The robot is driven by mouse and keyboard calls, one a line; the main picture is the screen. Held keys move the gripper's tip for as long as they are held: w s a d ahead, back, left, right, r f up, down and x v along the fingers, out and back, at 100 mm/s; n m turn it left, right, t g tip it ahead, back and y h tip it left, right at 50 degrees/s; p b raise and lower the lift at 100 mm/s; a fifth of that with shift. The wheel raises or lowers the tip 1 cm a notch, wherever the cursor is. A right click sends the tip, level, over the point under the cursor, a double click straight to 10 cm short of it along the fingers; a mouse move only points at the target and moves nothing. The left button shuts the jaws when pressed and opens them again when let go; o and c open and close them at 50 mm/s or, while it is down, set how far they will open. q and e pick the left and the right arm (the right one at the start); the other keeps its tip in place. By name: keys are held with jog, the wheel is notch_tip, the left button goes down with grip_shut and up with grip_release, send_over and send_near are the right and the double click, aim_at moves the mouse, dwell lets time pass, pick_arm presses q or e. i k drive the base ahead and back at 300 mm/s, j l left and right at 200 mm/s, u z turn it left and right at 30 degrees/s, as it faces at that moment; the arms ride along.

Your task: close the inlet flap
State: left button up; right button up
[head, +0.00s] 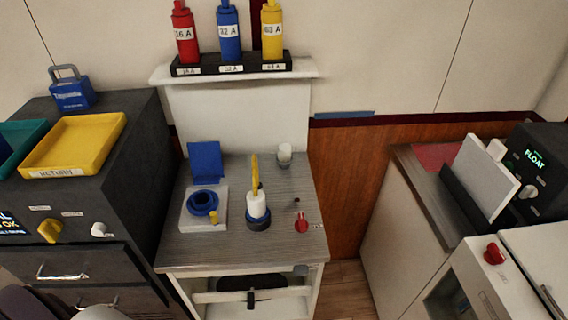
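The inlet is a blue ring (202,202) on a white block on the grey worktop (235,243). A square blue flap (206,163) stands raised at the back of the ring, so the ring's opening is uncovered. Neither of my grippers shows in the head view. Rounded grey and dark shapes are cut off at the bottom left edge, and I cannot tell what they are.
Right of the inlet stands a white cylinder (257,205) with a yellow upright piece. A red knob (301,223) and a small glass (285,155) are farther right. A yellow tray (108,128) lies left.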

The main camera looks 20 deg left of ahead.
aim_at(205, 157)
jog(key=k+u, duration=0.1)
jog(key=u, duration=0.85)
jog(key=k+z, duration=0.1)
jog(key=k+l, duration=0.05)
